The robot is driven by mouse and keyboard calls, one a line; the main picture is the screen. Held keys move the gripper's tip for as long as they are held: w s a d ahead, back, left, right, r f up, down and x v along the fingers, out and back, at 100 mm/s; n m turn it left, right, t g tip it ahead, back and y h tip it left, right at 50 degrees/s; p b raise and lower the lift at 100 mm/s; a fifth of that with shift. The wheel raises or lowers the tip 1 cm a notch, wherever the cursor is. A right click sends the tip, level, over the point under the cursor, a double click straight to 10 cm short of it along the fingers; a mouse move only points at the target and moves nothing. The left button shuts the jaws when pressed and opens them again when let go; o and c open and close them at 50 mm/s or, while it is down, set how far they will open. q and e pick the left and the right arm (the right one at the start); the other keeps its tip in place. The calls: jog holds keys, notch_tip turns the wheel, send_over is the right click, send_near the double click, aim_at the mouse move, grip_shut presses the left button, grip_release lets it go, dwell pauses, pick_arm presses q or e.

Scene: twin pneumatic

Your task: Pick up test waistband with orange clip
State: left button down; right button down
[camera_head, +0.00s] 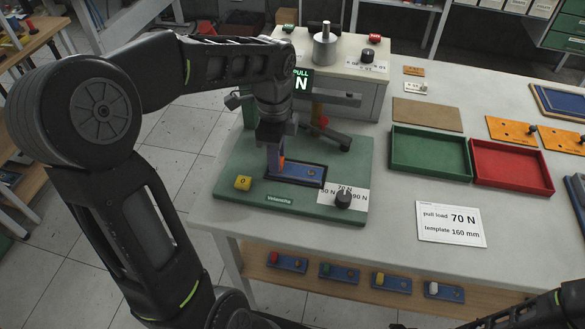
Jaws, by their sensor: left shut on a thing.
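The test waistband (302,173) is a blue strip lying in a dark recess on the green fixture base. An orange part, the orange clip (281,161), shows at its left end, right at my left fingertips. My left gripper (275,157) points down over that end and is shut on it. The fingers hide part of the clip and strip. The strip still appears to lie flat in the recess. My right arm shows only at the bottom right corner; its gripper is out of view.
The green fixture base (240,160) carries a yellow button (243,183) and a black knob (343,199). A pull display (301,84) stands behind. Several blue strips lie on the lower shelf.

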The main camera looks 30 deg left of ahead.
pick_arm(q)
jog(key=shift+r, duration=0.15)
notch_tip(320, 180, up, 10)
dwell(0.7)
